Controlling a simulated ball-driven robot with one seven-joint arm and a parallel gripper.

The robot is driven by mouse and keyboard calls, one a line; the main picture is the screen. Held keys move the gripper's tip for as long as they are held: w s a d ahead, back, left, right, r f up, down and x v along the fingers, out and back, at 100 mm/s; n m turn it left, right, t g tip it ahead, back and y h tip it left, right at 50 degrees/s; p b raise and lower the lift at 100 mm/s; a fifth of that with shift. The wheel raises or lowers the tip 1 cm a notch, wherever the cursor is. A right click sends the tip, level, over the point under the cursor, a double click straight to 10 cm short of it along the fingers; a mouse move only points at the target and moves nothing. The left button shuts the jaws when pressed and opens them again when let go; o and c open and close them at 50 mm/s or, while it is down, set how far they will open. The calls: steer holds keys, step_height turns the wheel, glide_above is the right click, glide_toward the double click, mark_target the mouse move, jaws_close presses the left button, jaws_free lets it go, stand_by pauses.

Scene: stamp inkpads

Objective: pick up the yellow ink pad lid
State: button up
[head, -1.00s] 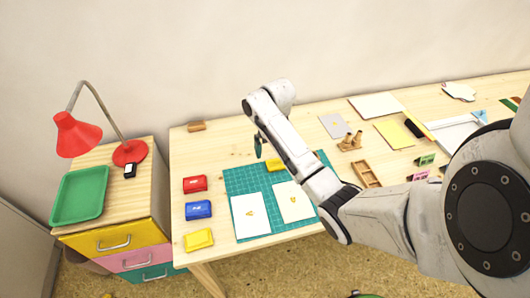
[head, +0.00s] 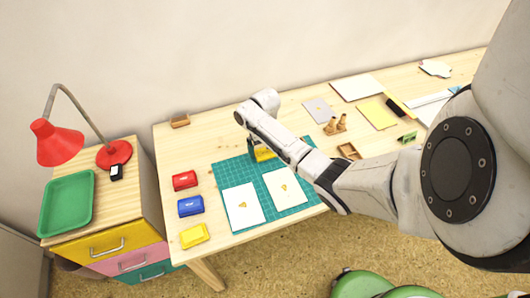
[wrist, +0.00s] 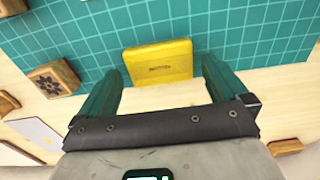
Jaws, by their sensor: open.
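The yellow ink pad lid (head: 264,154) lies on the teal cutting mat (head: 236,172), near its back edge and partly behind my arm in the head view. In the wrist view the lid (wrist: 158,58) is a flat yellow rectangle with small dark print. My gripper (wrist: 163,70) is open, with one teal finger on each side of the lid and a gap to it on both sides. I cannot tell how high the fingertips are above the mat. In the head view my gripper (head: 251,147) is down at the lid, mostly hidden by the arm.
Red (head: 184,180), blue (head: 190,206) and yellow (head: 194,236) ink pads stand left of the mat. Two white cards (head: 243,207) lie on its front part. Wooden stamps (wrist: 53,78) show left of the gripper in the wrist view. Stamp handles (head: 335,125) stand to the right.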

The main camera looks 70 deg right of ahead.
steer(key=shift+f, duration=0.65)
steer(key=shift+c, duration=0.5)
steer(key=c, duration=0.8)
steer(key=shift+o, duration=0.2)
steer(key=shift+r, duration=0.15)
